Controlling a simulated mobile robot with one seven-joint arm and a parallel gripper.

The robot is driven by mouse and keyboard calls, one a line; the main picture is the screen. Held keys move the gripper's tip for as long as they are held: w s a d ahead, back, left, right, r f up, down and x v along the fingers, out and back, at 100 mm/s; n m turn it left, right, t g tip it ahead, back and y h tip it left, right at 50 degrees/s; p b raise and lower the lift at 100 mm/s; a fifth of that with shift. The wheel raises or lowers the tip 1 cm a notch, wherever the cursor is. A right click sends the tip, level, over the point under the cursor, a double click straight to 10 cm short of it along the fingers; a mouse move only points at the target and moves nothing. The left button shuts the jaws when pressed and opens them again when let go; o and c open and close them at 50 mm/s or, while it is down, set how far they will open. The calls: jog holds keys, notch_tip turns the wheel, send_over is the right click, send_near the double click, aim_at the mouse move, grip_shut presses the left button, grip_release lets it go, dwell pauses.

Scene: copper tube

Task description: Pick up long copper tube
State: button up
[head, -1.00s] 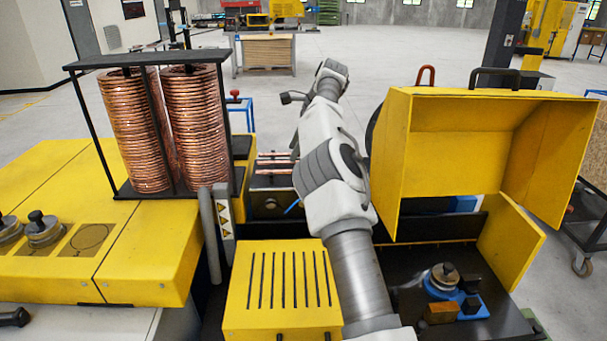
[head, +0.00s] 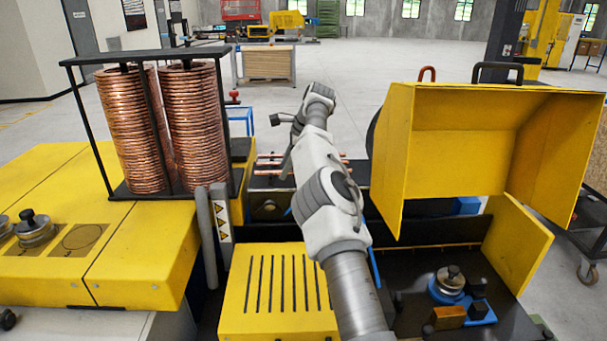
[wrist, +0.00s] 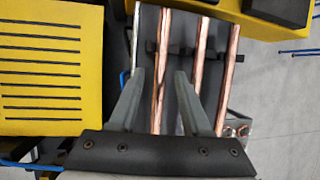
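Several copper tubes (wrist: 196,60) lie side by side on a dark rack (wrist: 180,50). In the head view, the tubes (head: 268,163) show beyond the yellow slotted box. I cannot tell which tube is the long one. In the wrist view, my gripper (wrist: 161,74) is open, its two fingers spread apart with nothing held. One copper tube (wrist: 160,85) runs through the gap between the fingers as seen from above. Whether the fingers have come down beside it is unclear. In the head view, my arm partly hides the gripper and rack.
A yellow slotted box (head: 280,290) stands in front of the rack. Copper coils (head: 132,130) stand in a black frame on the left. A large yellow open hood (head: 460,150) rises on the right. Grey open floor (wrist: 285,90) lies beyond the rack.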

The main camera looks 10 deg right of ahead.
grip_shut()
jog(key=shift+r, duration=0.1)
notch_tip(320, 180, up, 4)
jog(key=p, duration=0.2)
jog(key=shift+p, duration=0.3)
jog(key=shift+s+f+b, duration=0.15)
jog(key=shift+f+b, duration=0.4)
jog(key=shift+b, duration=0.4)
jog(key=b, duration=0.1)
jog(key=s+b, duration=0.1)
jog(key=b, duration=0.1)
jog(key=shift+s+a, duration=0.2)
jog(key=shift+a, duration=0.05)
jog(key=s+a+b, duration=0.3)
jog(key=s+b, duration=0.5)
jog(key=s, duration=0.8)
jog(key=shift+r, duration=0.25)
